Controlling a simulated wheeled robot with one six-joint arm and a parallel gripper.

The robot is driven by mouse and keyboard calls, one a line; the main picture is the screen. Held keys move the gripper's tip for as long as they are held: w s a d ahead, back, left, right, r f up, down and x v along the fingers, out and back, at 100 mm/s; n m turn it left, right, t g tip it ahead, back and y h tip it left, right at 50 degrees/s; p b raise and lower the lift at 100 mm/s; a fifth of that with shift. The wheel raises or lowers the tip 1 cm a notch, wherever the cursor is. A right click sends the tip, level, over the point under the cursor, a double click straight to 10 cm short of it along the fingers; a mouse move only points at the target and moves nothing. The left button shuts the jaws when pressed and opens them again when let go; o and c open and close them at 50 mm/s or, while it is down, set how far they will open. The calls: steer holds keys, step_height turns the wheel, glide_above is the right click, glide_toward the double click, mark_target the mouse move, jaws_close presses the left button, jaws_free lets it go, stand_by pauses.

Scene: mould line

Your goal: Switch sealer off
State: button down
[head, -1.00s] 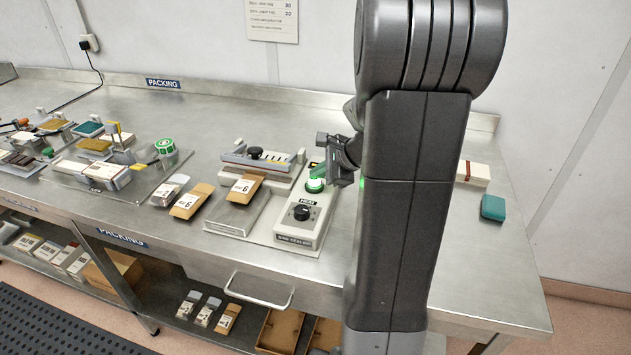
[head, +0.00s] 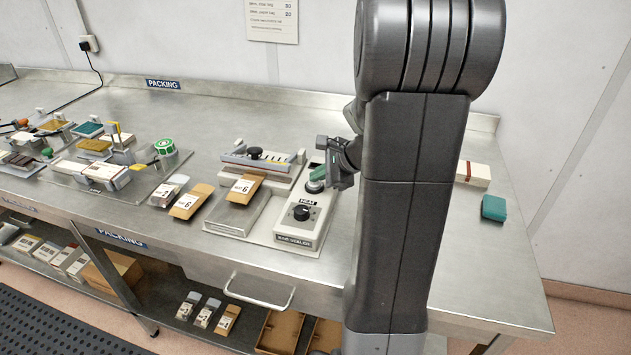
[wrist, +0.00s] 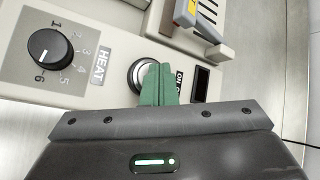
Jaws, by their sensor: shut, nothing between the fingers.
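The bag sealer (head: 268,215) stands on the steel bench, with a grey control box on its right side. The box has a black HEAT dial (head: 301,212) and a round push button (head: 314,186) behind it. The button is grey and unlit; it also shows in the wrist view (wrist: 138,76), with an ON/OFF label beside it and a dark window (wrist: 201,83). My gripper (head: 318,174) has green fingers, shut and empty. In the wrist view the fingertips (wrist: 158,70) overlap the button's edge; I cannot tell whether they touch it.
A paper pouch (head: 245,187) lies on the sealer's front plate, and more pouches (head: 187,204) lie to its left. A sealing bar (head: 258,160) is at the back. A white box (head: 474,174) and a teal block (head: 493,208) lie to the right of my arm.

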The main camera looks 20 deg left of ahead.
mark_target(319, 184)
steer(key=shift+r, duration=0.4)
step_height(319, 184, up, 6)
steer(key=p, duration=0.6)
stand_by(1.1)
